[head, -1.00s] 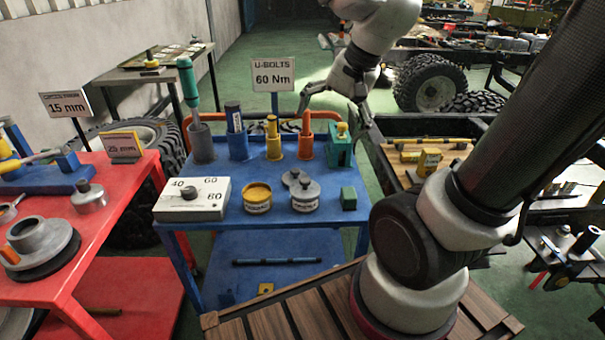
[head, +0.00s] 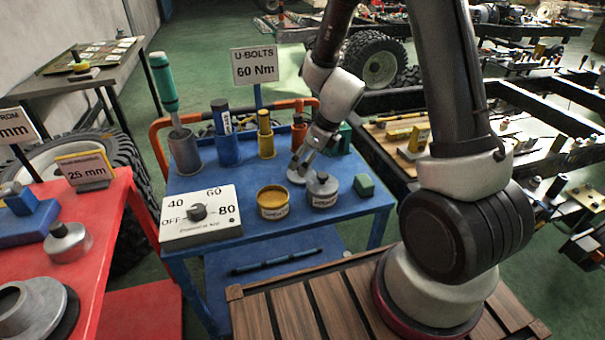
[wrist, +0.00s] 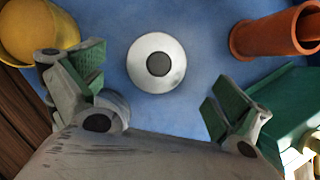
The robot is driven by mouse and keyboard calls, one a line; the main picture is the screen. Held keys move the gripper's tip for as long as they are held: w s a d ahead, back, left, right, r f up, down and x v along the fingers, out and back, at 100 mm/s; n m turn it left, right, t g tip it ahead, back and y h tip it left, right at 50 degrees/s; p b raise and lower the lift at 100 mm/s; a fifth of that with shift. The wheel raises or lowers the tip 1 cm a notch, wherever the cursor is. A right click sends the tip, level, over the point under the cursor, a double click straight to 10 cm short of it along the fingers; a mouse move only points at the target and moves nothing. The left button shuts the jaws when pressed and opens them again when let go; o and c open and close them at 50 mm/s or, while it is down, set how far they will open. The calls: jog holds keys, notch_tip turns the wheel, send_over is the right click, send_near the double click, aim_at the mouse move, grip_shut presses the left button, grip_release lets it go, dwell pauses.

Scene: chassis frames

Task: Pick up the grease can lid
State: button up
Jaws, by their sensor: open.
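The grease can lid (wrist: 157,62), a pale metal disc with a dark knob, lies flat on the blue table top. In the head view the lid (head: 295,177) is partly hidden by my gripper (head: 302,160). In the wrist view my gripper (wrist: 152,92) is open and empty, its green pads apart on either side, with the lid between and slightly beyond them. The open grease can (head: 272,202), filled with yellow, stands nearer the front of the table. It also shows at the upper left of the wrist view (wrist: 38,35).
A lidded metal can (head: 322,192) stands beside the grease can. A green block (head: 364,185) is at right. An orange cup (wrist: 275,32) and a green holder (wrist: 285,100) stand close to the lid. A white dial box (head: 200,215) is at left.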

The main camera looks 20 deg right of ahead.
aim_at(292, 176)
jog(key=x, duration=0.4)
jog(key=shift+w+a+f, duration=0.1)
jog(key=shift+a+f, duration=0.1)
jog(key=shift+f, duration=0.1)
jog(key=c, duration=1.1)
jog(key=shift+r, duration=0.1)
